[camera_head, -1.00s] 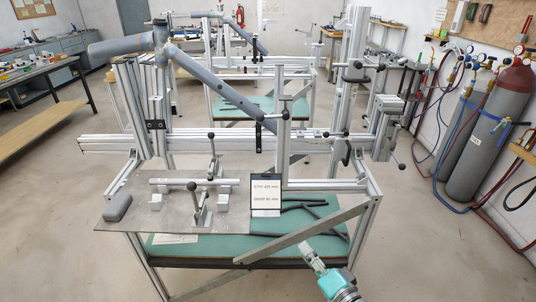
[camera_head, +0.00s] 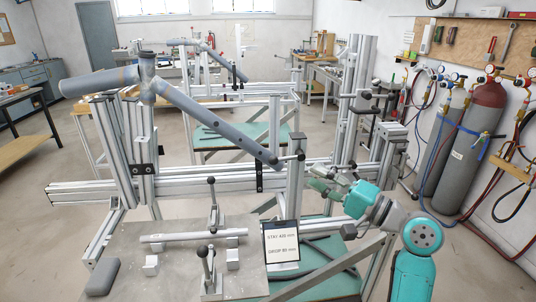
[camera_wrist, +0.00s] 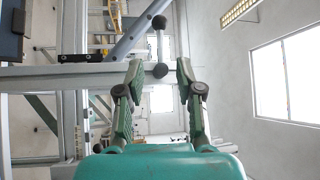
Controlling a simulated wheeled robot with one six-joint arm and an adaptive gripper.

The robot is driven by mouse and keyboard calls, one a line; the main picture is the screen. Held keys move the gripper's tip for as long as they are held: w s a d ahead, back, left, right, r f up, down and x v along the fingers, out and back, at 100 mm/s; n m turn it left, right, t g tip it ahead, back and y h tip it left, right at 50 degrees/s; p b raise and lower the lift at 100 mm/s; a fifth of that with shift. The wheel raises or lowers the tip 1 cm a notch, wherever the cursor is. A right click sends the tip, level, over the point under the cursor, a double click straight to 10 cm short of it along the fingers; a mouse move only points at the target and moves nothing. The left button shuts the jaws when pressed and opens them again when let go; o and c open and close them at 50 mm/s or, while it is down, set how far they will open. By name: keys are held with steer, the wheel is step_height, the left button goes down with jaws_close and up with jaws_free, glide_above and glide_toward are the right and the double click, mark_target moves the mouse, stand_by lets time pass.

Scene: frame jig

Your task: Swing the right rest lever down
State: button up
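A lever (camera_head: 291,158) with black ball ends sits at the top of the short right post (camera_head: 297,200), by the lower end of the grey frame tube (camera_head: 212,116). I take it as the right rest lever; no label shows. In the wrist view the lever (camera_wrist: 160,45) lies ahead of my gripper, its nearer ball lined up between the fingertips. My gripper (camera_head: 316,185) is just right of the post, slightly below the lever. In the wrist view my gripper (camera_wrist: 159,66) is open with nothing clearly held. Contact with the ball cannot be told.
A metal plate (camera_head: 130,262) at the front left carries two upright black-knobbed levers (camera_head: 211,187) (camera_head: 205,256) and a bar. A small sign (camera_head: 281,243) stands below the post. A long aluminium rail (camera_head: 90,192) crosses behind. Gas cylinders (camera_head: 467,150) stand at the right wall.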

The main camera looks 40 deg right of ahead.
mark_target(282, 159)
steer(key=x, duration=1)
steer(key=shift+w, duration=0.3)
jaws_close()
